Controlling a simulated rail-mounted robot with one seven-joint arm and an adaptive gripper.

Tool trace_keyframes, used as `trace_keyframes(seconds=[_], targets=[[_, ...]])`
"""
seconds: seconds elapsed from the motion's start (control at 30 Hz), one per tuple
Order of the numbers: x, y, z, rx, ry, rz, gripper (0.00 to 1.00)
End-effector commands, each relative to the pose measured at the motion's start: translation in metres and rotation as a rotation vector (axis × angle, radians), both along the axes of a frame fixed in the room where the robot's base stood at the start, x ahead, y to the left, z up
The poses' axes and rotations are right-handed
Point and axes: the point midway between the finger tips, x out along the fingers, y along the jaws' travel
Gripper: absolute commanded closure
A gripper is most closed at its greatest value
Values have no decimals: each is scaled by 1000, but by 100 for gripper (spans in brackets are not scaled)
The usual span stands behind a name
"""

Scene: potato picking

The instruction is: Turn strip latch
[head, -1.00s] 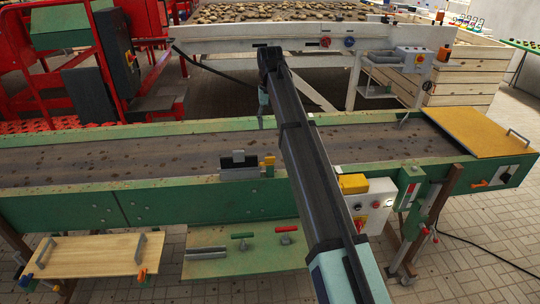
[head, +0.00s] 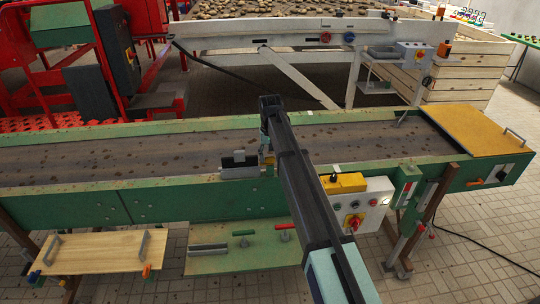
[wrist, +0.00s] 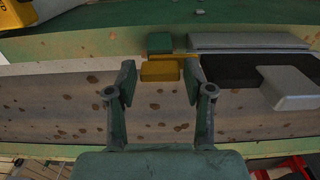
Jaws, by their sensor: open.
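The strip latch, a small yellow piece (wrist: 160,70) with a green block behind it, shows at the conveyor's edge in the wrist view. It lies just ahead of and between the two fingertips of my gripper (wrist: 160,78), which is open and empty. I cannot tell whether a finger touches it. In the head view the yellow latch (head: 269,169) sits at the near rim beside a black strip with a grey block (head: 239,160). My arm partly hides the latch and the gripper there.
The green-framed conveyor belt (head: 120,154) runs across the picture. A grey control box (head: 372,203) with a yellow box (head: 343,183) on top stands at its near side, right of my arm. A yellow board (head: 482,130) covers the belt's right end.

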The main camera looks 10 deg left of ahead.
Motion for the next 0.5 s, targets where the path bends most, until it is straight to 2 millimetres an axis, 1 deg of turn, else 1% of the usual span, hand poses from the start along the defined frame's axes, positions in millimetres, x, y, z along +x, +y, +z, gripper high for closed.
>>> trace_keyframes(seconds=[0.23, 0.27, 0.3, 0.37, 0.4, 0.5], targets=[[0, 0, -1, 0, 0, 0, 48], [0, 0, -1, 0, 0, 0, 51], [0, 0, -1, 0, 0, 0, 66], [0, 0, -1, 0, 0, 0, 87], [0, 0, -1, 0, 0, 0, 94], [0, 0, -1, 0, 0, 0, 94]])
